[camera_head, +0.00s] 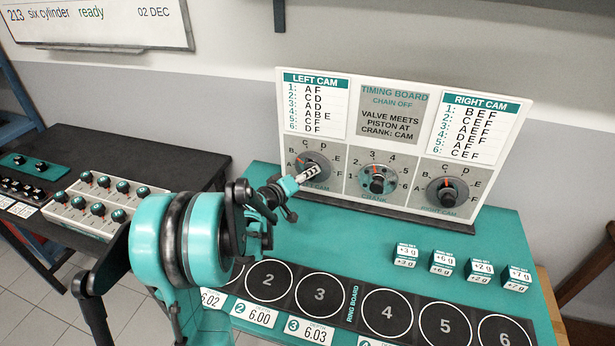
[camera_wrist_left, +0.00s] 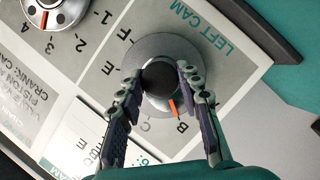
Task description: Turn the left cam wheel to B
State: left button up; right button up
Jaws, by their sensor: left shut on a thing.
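The left cam wheel (camera_head: 322,159) is a grey dial with a black knob at the lower left of the timing board. It also shows in the left wrist view (camera_wrist_left: 160,80), where its orange pointer points at the letter B. My left gripper (camera_head: 303,177) reaches it from the left and covers part of the dial in the head view. In the left wrist view its two fingers (camera_wrist_left: 161,78) lie on opposite sides of the black knob, shut on it. My right gripper is in neither view.
The crank dial (camera_head: 377,180) and right cam dial (camera_head: 447,191) stand to the right on the same timing board (camera_head: 345,135). Small labelled weight blocks (camera_head: 443,262) and the ring board (camera_head: 352,303) are on the teal bench. A dark table (camera_head: 150,155) with knobs is at left.

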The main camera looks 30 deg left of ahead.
pick_arm(q)
jog(key=o, duration=1.2)
jog(key=shift+c, duration=0.2)
jog(key=v, duration=1.2)
